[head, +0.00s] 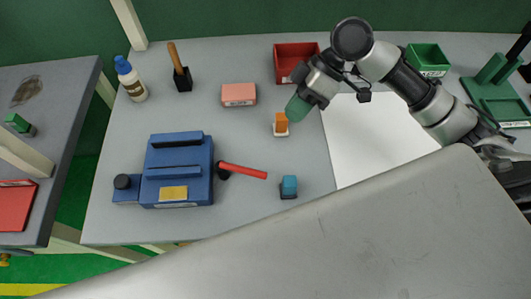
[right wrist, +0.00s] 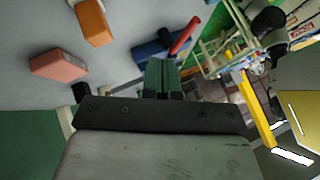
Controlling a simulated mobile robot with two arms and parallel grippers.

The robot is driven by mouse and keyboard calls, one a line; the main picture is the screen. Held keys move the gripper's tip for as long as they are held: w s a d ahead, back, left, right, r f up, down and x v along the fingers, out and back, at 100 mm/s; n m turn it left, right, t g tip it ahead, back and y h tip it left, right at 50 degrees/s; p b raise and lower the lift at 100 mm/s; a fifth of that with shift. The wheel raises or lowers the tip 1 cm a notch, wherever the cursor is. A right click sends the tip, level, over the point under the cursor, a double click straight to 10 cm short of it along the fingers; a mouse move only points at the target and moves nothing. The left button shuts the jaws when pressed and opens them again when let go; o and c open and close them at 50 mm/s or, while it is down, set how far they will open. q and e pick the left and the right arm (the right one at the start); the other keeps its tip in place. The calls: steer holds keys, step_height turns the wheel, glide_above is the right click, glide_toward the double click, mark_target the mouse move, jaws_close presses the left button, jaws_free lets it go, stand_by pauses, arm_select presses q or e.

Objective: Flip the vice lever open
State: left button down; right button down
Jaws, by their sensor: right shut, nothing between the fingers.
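The blue vice (head: 180,186) sits on the grey table, left of centre. Its red lever (head: 243,170) sticks out to the right from a dark pivot on the vice's right side, tilted slightly down in the picture. My right gripper (head: 297,108) is above and to the right of the lever, apart from it, near the orange clip. In the right wrist view my green fingers (right wrist: 162,78) are shut and empty. The red lever (right wrist: 185,36) and part of the blue vice (right wrist: 148,51) show beyond the fingers. My left gripper is not in view.
An orange clip on a white base (head: 281,124) stands close to my right gripper. A blue clip (head: 289,186) stands below the lever's end. A pink block (head: 238,94), red bin (head: 290,60), green bin (head: 427,58), glue bottle (head: 131,80) and white sheet (head: 372,140) are also on the table.

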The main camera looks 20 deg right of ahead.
steer(key=p+x, duration=0.1)
steer(key=x, duration=0.9)
steer(key=shift+f, duration=0.15)
steer(key=shift+s+a+r+p, duration=0.15)
steer(key=shift+s+a+p, duration=0.3)
steer(key=shift+s, duration=0.15)
steer(key=shift+s+a+r+p, duration=0.15)
steer(key=shift+s+a+p, duration=0.2)
steer(key=shift+s, duration=0.25)
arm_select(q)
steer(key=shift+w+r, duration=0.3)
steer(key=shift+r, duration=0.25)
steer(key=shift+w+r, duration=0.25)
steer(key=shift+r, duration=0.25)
arm_select(e)
steer(key=shift+s+a, duration=0.25)
steer(key=shift+s, duration=0.05)
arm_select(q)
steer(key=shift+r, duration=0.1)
